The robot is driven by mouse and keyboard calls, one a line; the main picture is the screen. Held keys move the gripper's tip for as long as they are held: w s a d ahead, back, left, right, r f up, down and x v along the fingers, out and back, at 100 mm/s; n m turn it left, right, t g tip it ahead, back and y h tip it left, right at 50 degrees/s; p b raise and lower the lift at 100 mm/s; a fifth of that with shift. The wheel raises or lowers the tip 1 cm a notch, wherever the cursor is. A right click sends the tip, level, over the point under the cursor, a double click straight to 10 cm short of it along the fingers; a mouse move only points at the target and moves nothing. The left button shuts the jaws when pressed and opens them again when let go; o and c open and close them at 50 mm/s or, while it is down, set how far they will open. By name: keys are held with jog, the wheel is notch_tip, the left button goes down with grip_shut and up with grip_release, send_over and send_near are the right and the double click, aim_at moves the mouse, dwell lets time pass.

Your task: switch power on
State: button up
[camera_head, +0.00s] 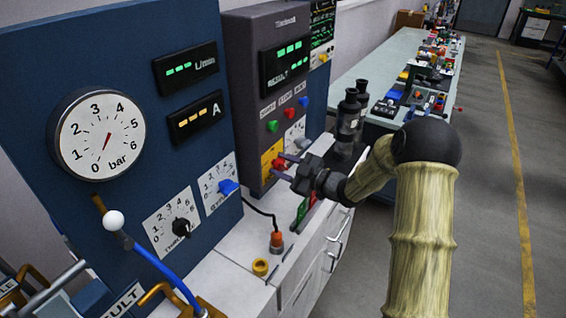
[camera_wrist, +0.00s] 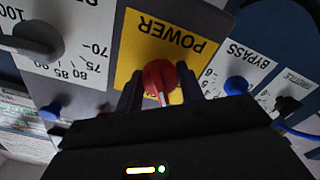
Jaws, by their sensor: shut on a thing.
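The red power knob (camera_head: 279,165) sits on a yellow plate (camera_head: 267,156) low on the dark grey cabinet (camera_head: 245,60). In the wrist view the yellow plate (camera_wrist: 168,38) reads POWER upside down, and the red knob (camera_wrist: 158,76) has a pale pointer line toward the gripper. My gripper (camera_head: 287,167) reaches the knob from the right. In the wrist view my gripper (camera_wrist: 160,90) has one dark finger on each side of the knob and is shut on it. The fingers hide part of the knob's sides. The plate's position marks cannot be read.
A blue bypass knob (camera_head: 227,187) and a black throttle knob (camera_head: 181,228) are on the blue panel at left. A grey selector knob (camera_wrist: 35,40) is close beside the power plate. Dark cylinders (camera_head: 348,115) stand behind my gripper.

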jog(key=m+p, duration=0.2)
jog(key=m, duration=0.1)
jog(key=shift+m, duration=0.3)
jog(key=shift+f+m+p, duration=0.1)
jog(key=shift+m+p, duration=0.65)
jog(key=shift+m, duration=0.75)
jog(key=o, duration=1)
jog(key=shift+d, duration=0.15)
jog(key=b+v, duration=0.3)
jog(key=v, duration=1.4)
jog(key=shift+s, duration=0.2)
